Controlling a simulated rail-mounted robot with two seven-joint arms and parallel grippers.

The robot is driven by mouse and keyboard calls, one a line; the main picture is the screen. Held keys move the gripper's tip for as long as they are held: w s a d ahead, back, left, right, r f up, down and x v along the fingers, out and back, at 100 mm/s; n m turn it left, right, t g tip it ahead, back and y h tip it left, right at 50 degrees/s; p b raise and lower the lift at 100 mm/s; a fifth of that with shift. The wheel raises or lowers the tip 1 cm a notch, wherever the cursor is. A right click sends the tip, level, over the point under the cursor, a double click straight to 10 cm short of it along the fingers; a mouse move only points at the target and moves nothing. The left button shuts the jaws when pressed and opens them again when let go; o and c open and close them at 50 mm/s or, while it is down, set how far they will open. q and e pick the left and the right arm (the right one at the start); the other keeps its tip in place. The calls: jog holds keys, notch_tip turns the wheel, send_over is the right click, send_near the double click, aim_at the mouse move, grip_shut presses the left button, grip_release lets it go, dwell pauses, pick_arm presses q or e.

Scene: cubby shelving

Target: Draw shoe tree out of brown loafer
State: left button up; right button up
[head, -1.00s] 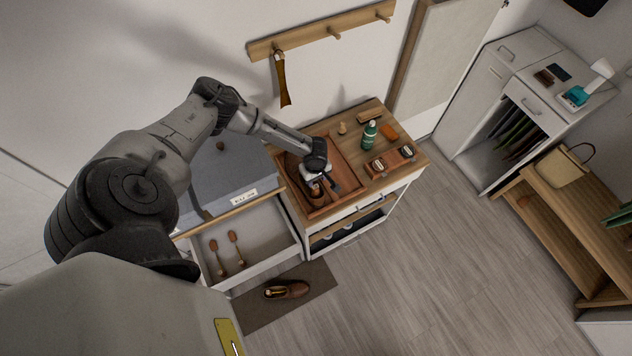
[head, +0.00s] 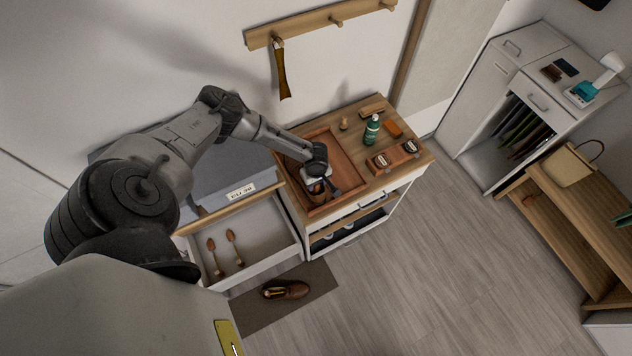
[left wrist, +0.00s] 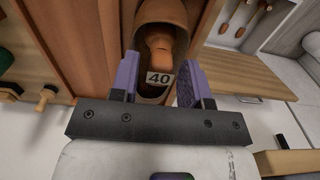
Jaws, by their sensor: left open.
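A brown loafer (left wrist: 178,14) lies in the wooden tray (head: 348,163) on the cabinet top. In the left wrist view, a reddish-brown shoe tree (left wrist: 158,45) sits inside it, with a tag reading 40 at its near end. My left gripper (left wrist: 160,76) is open, its purple fingers on either side of the loafer's heel end and the tag. Contact cannot be told. In the head view, my left gripper (head: 322,182) is over the tray and hides much of the loafer. My right gripper is not in view.
An open drawer (head: 285,222) left of the tray holds two shoe trees (head: 231,248). Another brown loafer (head: 287,290) lies on the floor mat (head: 244,314). A green bottle (head: 371,130) and a brush caddy (head: 393,158) stand right of the tray.

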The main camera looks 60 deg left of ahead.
pick_arm(q)
grip_shut()
dwell(0.6)
jog(key=shift+c, duration=2.4)
grip_release()
grip_shut()
jog(key=shift+a, duration=0.7)
jog(key=shift+s+a+r+h, duration=0.1)
jog(key=shift+a+r+h, duration=0.2)
jog(key=shift+r, duration=0.25)
jog(key=shift+a+r+h, duration=0.45)
jog(key=shift+a+r, duration=0.05)
jog(key=shift+r, duration=0.2)
jog(key=shift+a+r+h, duration=0.45)
jog(key=shift+a+r, duration=0.05)
jog(key=shift+r, duration=0.15)
dwell(0.4)
